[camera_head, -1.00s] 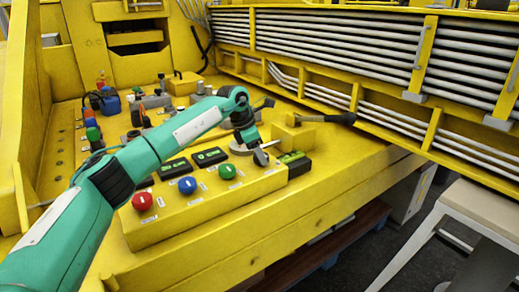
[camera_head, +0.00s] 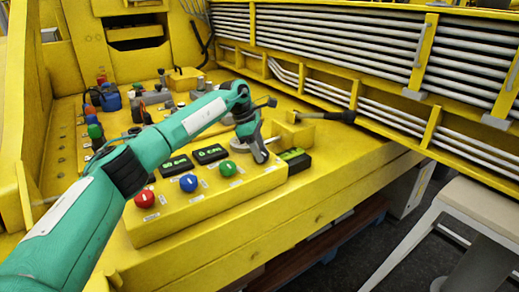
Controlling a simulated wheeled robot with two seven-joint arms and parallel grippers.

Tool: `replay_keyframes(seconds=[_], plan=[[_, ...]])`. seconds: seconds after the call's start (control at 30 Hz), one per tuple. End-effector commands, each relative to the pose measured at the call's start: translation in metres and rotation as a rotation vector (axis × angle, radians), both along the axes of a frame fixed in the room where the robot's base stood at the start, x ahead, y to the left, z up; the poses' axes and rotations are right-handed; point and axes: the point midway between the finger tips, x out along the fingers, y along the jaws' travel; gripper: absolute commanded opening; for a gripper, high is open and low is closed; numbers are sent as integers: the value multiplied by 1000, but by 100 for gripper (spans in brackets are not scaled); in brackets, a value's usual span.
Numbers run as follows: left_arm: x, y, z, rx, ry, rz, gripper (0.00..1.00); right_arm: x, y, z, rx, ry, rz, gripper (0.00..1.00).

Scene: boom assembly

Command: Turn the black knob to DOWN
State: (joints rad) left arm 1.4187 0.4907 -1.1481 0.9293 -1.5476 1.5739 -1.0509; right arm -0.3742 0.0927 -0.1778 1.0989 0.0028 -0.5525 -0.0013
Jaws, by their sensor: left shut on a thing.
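The yellow control box (camera_head: 205,212) carries a red button (camera_head: 144,198), a blue button (camera_head: 189,182) and a green button (camera_head: 227,168) along its front. My left gripper (camera_head: 260,153) points down at the right part of this box, beyond the green button. It is shut on the black knob, which the gripper and wrist hide almost fully. I cannot read the knob's pointer or its DOWN label. My right gripper is not in view.
Black displays with green digits (camera_head: 210,153) sit behind the buttons, and another (camera_head: 295,160) is at the box's right end. A black-handled tool (camera_head: 335,116) lies behind. A white stool (camera_head: 478,195) stands at right.

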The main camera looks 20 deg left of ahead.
Motion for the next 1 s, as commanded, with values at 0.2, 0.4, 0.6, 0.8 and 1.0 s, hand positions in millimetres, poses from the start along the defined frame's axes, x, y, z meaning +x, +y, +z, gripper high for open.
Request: replay_keyframes(seconds=[0.2,0.4,0.6,0.8,1.0], plan=[[0,0,1,-1,-3,0,22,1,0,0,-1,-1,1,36],[0,0,1,-1,-2,1,66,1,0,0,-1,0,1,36],[0,0,1,0,-1,0,66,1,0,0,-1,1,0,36],[0,8,17,0,-3,2,66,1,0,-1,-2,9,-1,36],[-2,24,59,-1,-5,3,66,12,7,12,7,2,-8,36]])
